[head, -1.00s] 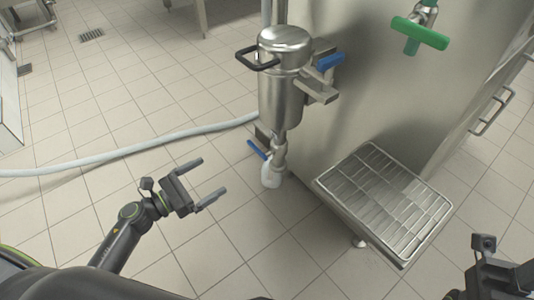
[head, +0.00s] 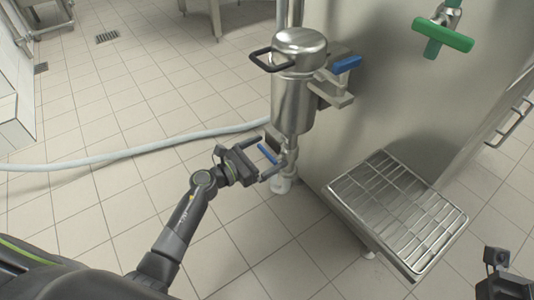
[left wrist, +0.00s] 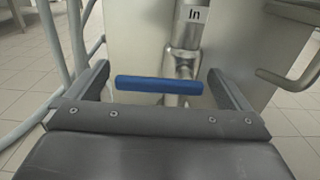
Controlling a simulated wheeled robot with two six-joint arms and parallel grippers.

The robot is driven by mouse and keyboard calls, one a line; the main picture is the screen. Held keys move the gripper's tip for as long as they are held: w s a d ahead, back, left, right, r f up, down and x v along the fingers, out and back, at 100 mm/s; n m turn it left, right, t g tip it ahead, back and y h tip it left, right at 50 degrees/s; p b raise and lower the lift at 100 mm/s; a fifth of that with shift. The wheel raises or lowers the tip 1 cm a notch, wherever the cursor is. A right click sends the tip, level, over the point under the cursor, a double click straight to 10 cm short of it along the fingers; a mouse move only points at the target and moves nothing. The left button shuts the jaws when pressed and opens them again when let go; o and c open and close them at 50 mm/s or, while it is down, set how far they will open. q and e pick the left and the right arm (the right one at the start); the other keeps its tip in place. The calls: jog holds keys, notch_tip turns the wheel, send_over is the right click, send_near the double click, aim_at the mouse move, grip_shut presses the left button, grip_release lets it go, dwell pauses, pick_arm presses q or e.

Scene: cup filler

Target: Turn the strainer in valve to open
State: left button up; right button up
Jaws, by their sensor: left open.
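The strainer (head: 293,100) is a steel canister with a domed lid and a black handle, mounted beside the steel cabinet. The strainer in valve has a blue lever (head: 267,153) on the pipe below the canister. In the left wrist view the blue lever (left wrist: 158,85) lies level, crosswise between my fingers, with a pipe labelled "In" (left wrist: 194,16) above and behind it. My left gripper (head: 268,160) is open around the lever, one finger on each side; I cannot tell whether either finger touches it. My right gripper (head: 497,272) shows only in part at the lower right.
A second blue handle (head: 346,65) sits right of the canister. A green handle (head: 443,35) is on the cabinet (head: 390,80). A grated tray (head: 398,210) juts out at the right. A pale hose (head: 130,152) runs across the tiled floor.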

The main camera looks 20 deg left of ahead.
pick_arm(q)
jog(key=shift+w+d, duration=0.25)
